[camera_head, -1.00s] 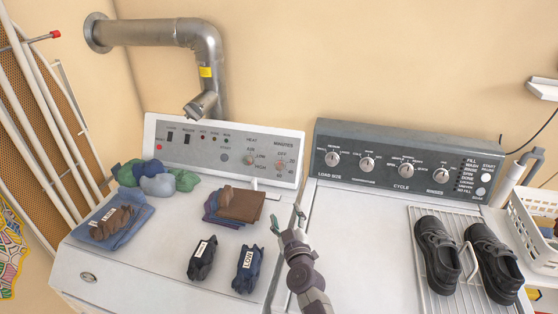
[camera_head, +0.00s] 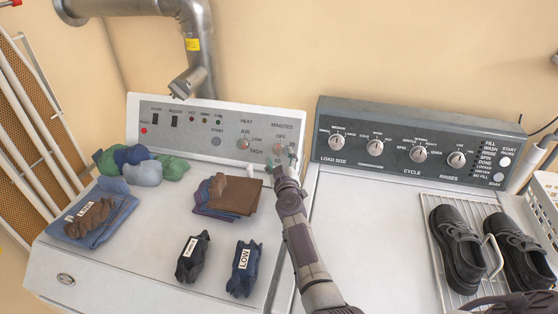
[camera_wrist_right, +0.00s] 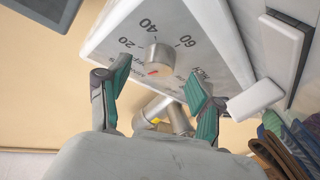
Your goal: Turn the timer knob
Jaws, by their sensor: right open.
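The timer knob, a round metal knob marked MINUTES (camera_head: 279,149), is at the right end of the white dryer's control panel (camera_head: 185,147). In the right wrist view the knob (camera_wrist_right: 158,58) has a red mark and numbers 20, 40 and 60 around its dial. My right gripper (camera_head: 281,160) is open just in front of the panel at the knob. In the wrist view its two green-padded fingers (camera_wrist_right: 150,90) stand apart, one to each side of the knob, with no visible contact. My left gripper is not in view.
A HEAT knob (camera_head: 243,143) is left of the timer. Folded cloths (camera_head: 236,194), rolled socks (camera_head: 148,174) and labelled dark bundles (camera_head: 244,268) lie on the dryer top. The grey washer panel (camera_head: 325,120) is to the right. Black shoes (camera_head: 458,250) stand on a rack.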

